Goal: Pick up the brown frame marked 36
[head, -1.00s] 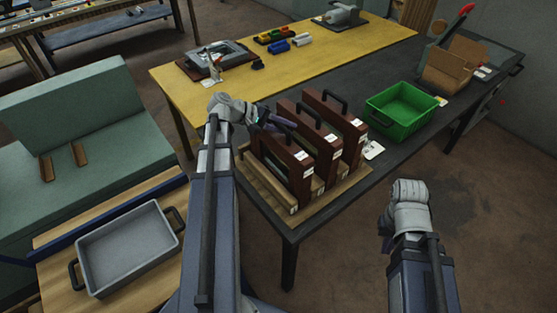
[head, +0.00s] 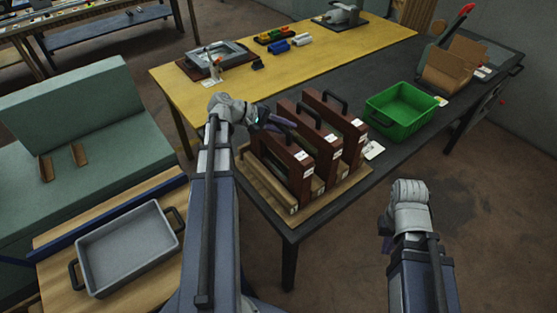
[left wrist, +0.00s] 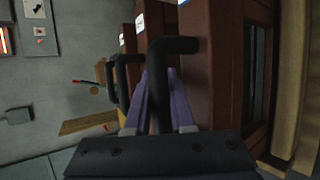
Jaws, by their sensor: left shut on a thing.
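Three brown frames stand upright side by side in a wooden rack (head: 262,190), each with a black top handle and a white label; the numbers are too small to read. My left gripper (head: 277,123) is at the handle of the leftmost brown frame (head: 300,172). In the left wrist view, the purple fingers of my left gripper (left wrist: 163,90) are shut on that black handle (left wrist: 178,45). The frame still stands in the rack. The middle frame (head: 331,152) and right frame (head: 356,130) are untouched. My right gripper (head: 386,230) hangs off the table's front, its fingertips mostly hidden.
A green bin (head: 400,107) stands right of the rack on the dark table, with a cardboard box (head: 455,65) beyond. A grey tray (head: 130,248) lies on a wooden surface at the lower left. The yellow bench section (head: 210,101) holds a device and small coloured parts.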

